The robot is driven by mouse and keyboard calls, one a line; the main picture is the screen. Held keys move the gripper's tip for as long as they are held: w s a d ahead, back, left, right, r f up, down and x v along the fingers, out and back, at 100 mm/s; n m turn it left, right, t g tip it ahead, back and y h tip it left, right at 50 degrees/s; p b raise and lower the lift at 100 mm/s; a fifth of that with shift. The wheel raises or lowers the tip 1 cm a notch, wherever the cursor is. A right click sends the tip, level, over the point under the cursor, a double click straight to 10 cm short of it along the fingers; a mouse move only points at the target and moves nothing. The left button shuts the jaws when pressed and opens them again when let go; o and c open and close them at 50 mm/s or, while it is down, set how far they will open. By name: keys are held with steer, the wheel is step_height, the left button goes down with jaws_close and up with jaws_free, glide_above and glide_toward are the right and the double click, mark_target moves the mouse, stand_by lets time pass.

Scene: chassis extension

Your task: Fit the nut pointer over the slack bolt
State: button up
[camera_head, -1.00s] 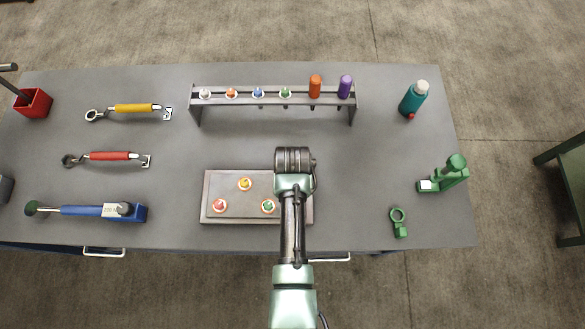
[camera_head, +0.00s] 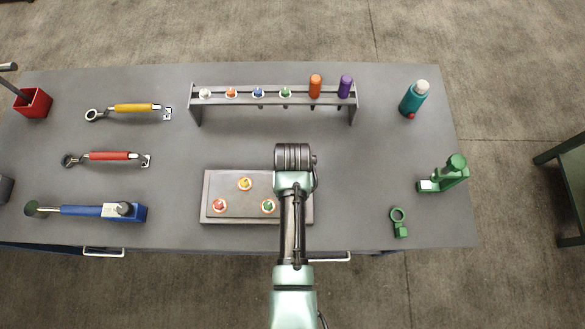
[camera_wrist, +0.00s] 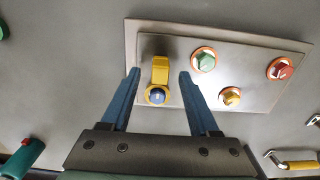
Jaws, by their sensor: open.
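In the wrist view, a yellow pointer (camera_wrist: 160,71) with a block-like grip and a ring lies at one end of the grey bolt plate (camera_wrist: 207,31). Its ring appears to be around a blue-headed bolt (camera_wrist: 157,96). My gripper (camera_wrist: 159,73) is open, with one blue finger on each side of the pointer and a visible gap to both. A green bolt (camera_wrist: 206,62), a yellow bolt (camera_wrist: 231,97) and a red bolt (camera_wrist: 280,69) stand on the plate. In the head view, my arm hides the pointer and blue bolt. Which bolt is slack does not show.
A rack (camera_head: 271,101) with several coloured pieces stands behind the plate. A green ring tool (camera_head: 398,221), a green device (camera_head: 444,174) and a teal bottle (camera_head: 413,98) are at right. Wrenches with yellow (camera_head: 134,107) and red (camera_head: 110,156) grips lie at left.

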step_height(320, 180, up, 12)
steer(key=b, duration=0.1)
steer(key=shift+f, duration=0.15)
stand_by(0.6)
